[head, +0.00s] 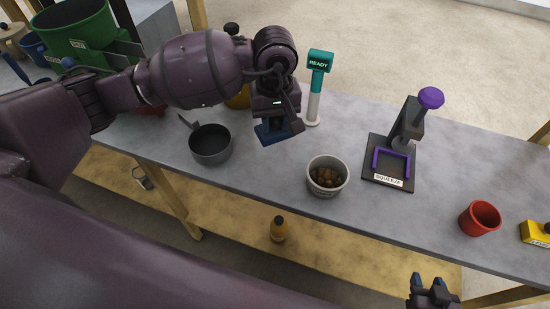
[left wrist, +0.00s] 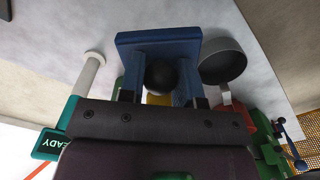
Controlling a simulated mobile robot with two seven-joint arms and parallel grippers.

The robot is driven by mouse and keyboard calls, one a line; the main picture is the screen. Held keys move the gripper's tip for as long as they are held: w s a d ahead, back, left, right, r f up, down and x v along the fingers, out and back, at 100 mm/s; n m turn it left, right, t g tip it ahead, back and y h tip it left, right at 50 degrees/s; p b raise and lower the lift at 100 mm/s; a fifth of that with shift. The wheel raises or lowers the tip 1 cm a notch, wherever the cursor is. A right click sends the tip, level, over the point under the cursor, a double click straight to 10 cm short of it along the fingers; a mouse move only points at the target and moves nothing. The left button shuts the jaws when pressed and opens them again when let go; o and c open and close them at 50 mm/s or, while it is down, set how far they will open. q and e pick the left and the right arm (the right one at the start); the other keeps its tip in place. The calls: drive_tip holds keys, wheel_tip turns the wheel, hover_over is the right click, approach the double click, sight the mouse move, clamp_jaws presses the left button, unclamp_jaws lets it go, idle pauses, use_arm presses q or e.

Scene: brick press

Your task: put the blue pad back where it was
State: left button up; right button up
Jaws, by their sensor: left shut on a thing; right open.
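The blue pad (head: 267,136) has a flat blue plate and a dark round knob. My left gripper (head: 279,120) is shut on it and holds it over the grey table, between the dark pan and the READY post. In the left wrist view, the pad (left wrist: 150,38) sits at the fingertips, with its knob between the fingers. The pad looks raised above the table, but the gap is hard to judge. My right gripper (head: 433,284) is open and empty, low in front of the table's near edge. The pad's usual spot cannot be told from these frames.
A dark pan (head: 210,146), a pot of brown bits (head: 327,180), the SQUEEZE press (head: 390,174), a red cup (head: 480,219) and a yellow block (head: 536,233) stand on the table (head: 270,190). The READY post (head: 315,90) stands behind. A green bin (head: 75,38) is at left.

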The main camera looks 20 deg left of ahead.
use_arm(q)
wheel_tip(320, 180, down, 14)
drive_tip(key=shift+r, duration=0.1)
idle(0.5)
drive_tip(key=shift+f, duration=0.25)
drive_tip(key=o, duration=0.8)
drive_tip(key=shift+o, duration=0.3)
drive_tip(key=shift+r, duration=0.1)
wheel_tip(320, 180, up, 12)
drive_tip(key=shift+r, duration=0.15)
